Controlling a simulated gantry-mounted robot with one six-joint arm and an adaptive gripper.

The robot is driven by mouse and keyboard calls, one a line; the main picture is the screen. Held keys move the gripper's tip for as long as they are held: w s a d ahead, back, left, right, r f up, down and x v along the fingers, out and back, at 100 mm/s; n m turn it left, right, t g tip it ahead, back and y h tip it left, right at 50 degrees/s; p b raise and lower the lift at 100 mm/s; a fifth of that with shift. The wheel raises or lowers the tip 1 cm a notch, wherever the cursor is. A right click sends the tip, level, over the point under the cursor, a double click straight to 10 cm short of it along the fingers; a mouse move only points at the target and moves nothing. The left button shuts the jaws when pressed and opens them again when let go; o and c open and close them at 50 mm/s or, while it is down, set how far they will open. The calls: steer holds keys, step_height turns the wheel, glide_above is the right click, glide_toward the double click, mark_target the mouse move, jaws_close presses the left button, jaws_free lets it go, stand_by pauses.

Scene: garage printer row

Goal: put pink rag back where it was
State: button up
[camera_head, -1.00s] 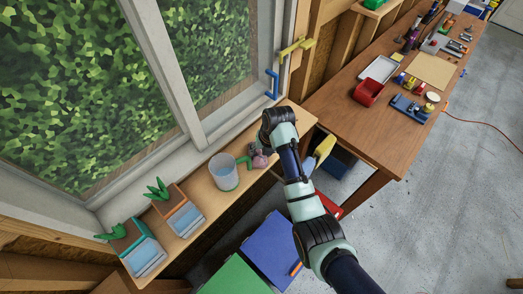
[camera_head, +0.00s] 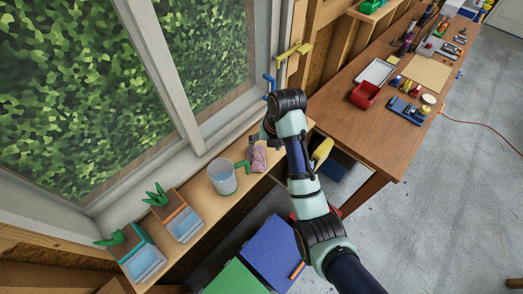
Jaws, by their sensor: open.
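The pink rag (camera_head: 259,158) lies crumpled on the wooden window shelf, to the right of the clear cup. My gripper (camera_head: 257,144) is beside and above the rag, near the window side of the shelf, with its dark fingers partly hidden by the wrist. The jaws are open, and the rag shows clear of them as far as I can see.
The clear cup (camera_head: 222,178) with a green handle stands left of the rag on the shelf (camera_head: 205,205). Two planters, one orange (camera_head: 178,213) and one teal (camera_head: 137,252), stand further left. A workbench (camera_head: 345,125) holds a red bin (camera_head: 364,95) and a white tray (camera_head: 380,71).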

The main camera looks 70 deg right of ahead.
steer(key=p+v, duration=0.1)
steer(key=v, duration=0.1)
steer(key=shift+s+r, duration=0.1)
steer(key=shift+r, duration=0.3)
steer(key=w+a+r+m+t+h, duration=0.1)
steer(key=w+a+r+m+t, duration=0.1)
steer(key=w+a+m, duration=0.65)
steer(key=w+a+r+m+t+h, duration=0.1)
steer(key=w+a+m+t, duration=0.2)
steer(key=a, duration=1)
steer(key=a+r+m+t+y, duration=0.1)
steer(key=a+r+m, duration=0.2)
steer(key=a, duration=0.4)
steer(key=s+a+r+m+t+y, duration=0.1)
steer(key=a+r+m+t, duration=0.1)
steer(key=a, duration=0.5)
steer(key=a+r+m+t, duration=0.2)
steer(key=a+r+m, duration=0.2)
steer(key=a+m, duration=0.2)
steer(key=shift+s+a+r+y, duration=0.2)
steer(key=shift+s+a+y, duration=0.15)
steer(key=shift+a, duration=0.2)
